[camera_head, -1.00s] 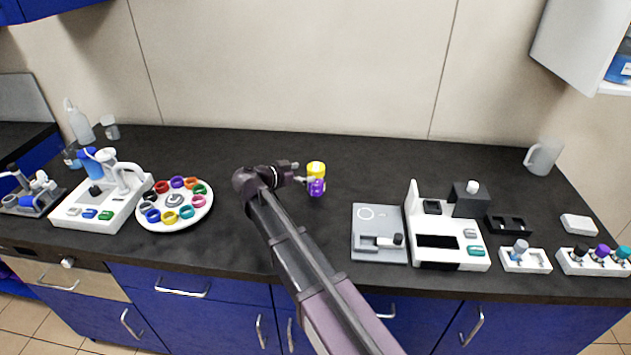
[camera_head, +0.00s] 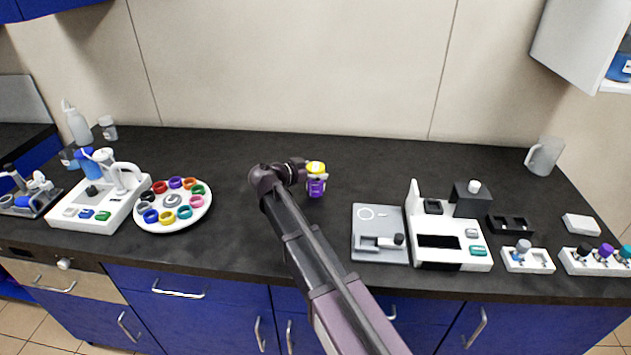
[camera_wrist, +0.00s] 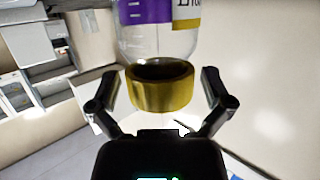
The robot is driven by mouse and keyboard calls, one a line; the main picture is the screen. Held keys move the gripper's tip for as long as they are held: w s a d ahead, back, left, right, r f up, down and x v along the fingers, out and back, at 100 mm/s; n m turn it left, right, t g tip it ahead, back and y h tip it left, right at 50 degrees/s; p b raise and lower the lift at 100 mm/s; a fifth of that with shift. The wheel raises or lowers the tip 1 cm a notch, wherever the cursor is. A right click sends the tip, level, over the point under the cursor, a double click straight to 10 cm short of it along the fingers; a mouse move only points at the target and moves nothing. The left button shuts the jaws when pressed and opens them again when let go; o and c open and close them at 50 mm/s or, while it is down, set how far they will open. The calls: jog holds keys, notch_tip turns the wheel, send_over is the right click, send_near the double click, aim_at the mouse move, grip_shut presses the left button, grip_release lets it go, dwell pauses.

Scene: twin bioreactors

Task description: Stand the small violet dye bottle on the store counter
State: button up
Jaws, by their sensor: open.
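My gripper (camera_head: 317,177) reaches in from the left at the height of the bottle's neck. Its open fingers (camera_wrist: 161,78) lie on either side of the cap in the wrist view, with a visible gap on both sides. The bottle's base is out of the wrist view.
The dark counter (camera_head: 270,145) is clear behind and around the bottle. A white plate (camera_head: 149,222) of coloured rings and a white device (camera_head: 72,218) stand to the left. A grey plate device (camera_head: 365,245) and a white instrument (camera_head: 450,258) stand to the right.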

dwell(0.3)
jog(key=c, duration=1.2)
jog(key=shift+r, duration=0.2)
notch_tip(320, 180, up, 2)
jog(key=shift+r+p, duration=0.1)
jog(key=shift+p, duration=1.15)
jog(key=shift+r+p, duration=0.8)
jog(key=shift+p, duration=0.05)
jog(key=s+a, duration=0.3)
jog(key=s, duration=0.4)
jog(key=s+a, duration=0.3)
jog(key=s, duration=0.4)
jog(key=shift+s+a+r+p, duration=0.3)
jog(key=shift+s+r+p, duration=0.05)
jog(key=shift+r+p, duration=0.05)
jog(key=shift+d, duration=0.1)
